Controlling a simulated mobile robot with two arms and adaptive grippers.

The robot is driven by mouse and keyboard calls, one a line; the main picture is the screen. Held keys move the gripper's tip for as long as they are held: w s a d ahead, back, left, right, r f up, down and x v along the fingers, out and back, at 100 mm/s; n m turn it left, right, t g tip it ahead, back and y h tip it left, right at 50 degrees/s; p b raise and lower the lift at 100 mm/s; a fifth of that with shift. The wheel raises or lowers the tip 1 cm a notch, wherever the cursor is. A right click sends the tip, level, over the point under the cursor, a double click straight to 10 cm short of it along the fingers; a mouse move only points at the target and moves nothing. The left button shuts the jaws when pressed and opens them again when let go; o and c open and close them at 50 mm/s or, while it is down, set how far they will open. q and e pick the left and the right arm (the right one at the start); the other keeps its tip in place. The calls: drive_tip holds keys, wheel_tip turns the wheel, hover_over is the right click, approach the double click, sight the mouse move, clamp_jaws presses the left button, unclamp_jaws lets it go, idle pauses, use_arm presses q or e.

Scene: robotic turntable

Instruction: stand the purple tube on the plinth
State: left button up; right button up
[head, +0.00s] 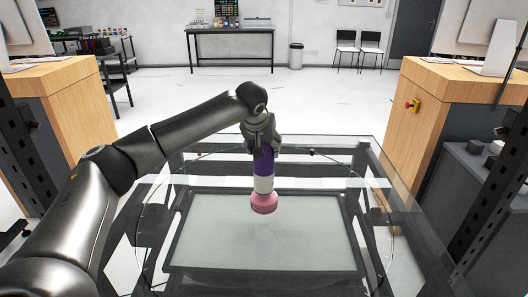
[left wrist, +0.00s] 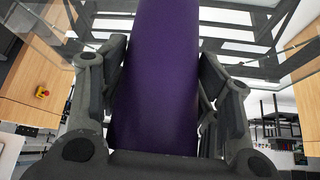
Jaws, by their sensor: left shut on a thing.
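The purple tube (head: 264,166) is upright in the middle of the head view, over the glass turntable. My left gripper (head: 263,146) is shut on its upper part from above. Directly below the purple part are a white section (head: 263,185) and a round pink piece (head: 264,204). I cannot tell whether these belong to the tube or are the plinth under it, nor whether anything touches the glass. In the left wrist view the purple tube (left wrist: 157,75) fills the space between the two fingers; its far end is out of frame. My right gripper is not in view.
The glass turntable top (head: 210,245) in its dark frame looks otherwise clear. Wooden cabinets stand left (head: 60,82) and right (head: 450,85), the right one with a red button (head: 412,105). A table (head: 235,31) and chairs (head: 370,42) are far back.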

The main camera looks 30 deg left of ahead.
use_arm(q)
wheel_tip(320, 180, down, 2)
drive_tip(key=shift+d+f, duration=0.1)
drive_tip(key=shift+f, duration=0.15)
drive_tip(key=o, duration=1.8)
drive_tip(key=shift+s+f, duration=0.1)
drive_tip(key=shift+f, duration=0.05)
drive_tip(key=b+v, duration=0.2)
drive_tip(key=v, duration=1)
